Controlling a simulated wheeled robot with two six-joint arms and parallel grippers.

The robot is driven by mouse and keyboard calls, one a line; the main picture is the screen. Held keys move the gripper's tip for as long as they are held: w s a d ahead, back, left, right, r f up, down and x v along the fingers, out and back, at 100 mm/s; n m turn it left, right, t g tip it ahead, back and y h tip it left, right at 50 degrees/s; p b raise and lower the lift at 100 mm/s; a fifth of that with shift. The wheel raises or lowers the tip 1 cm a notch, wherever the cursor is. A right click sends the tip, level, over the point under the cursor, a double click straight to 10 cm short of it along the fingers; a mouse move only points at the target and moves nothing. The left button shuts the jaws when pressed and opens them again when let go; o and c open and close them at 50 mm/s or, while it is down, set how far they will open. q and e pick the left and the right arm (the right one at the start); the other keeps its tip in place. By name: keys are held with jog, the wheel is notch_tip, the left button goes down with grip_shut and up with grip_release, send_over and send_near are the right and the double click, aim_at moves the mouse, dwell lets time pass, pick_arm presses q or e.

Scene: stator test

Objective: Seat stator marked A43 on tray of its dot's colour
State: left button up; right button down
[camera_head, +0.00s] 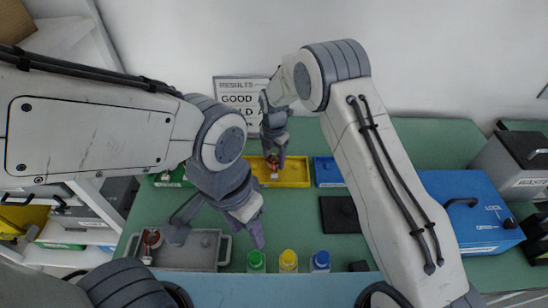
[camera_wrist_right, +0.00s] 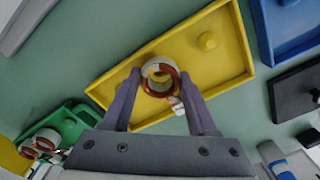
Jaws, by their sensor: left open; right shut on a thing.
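My right gripper (camera_head: 273,162) is shut on a stator (camera_wrist_right: 158,76), a white ring with red-brown windings and a small tag. It holds the stator over the left part of the yellow tray (camera_head: 298,183); I cannot tell whether they touch. The tray's peg (camera_wrist_right: 207,41) stands bare at its other end. The green tray (camera_wrist_right: 72,122) has stators (camera_wrist_right: 40,145) at its end. The blue tray (camera_head: 328,172) is right of the yellow one. My left gripper (camera_head: 218,236) is open above the grey tray (camera_head: 180,262), which holds another stator (camera_head: 151,239). No marking or dot is readable.
Bottles with green (camera_head: 256,259), yellow (camera_head: 288,258) and blue (camera_head: 320,259) caps stand at the near edge. A black plate (camera_head: 340,214) lies right of centre. A blue box (camera_head: 470,212) and a waste bin (camera_head: 515,165) stand at the right. A results sign (camera_head: 238,95) is behind.

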jog(key=shift+f, duration=0.35)
dwell(0.3)
jog(key=shift+c, duration=1.7)
grip_release()
jog(key=shift+r, duration=0.1)
jog(key=shift+r+p, duration=1.65)
jog(key=shift+r, duration=0.75)
jog(key=shift+o, duration=0.3)
jog(key=shift+o, duration=1.4)
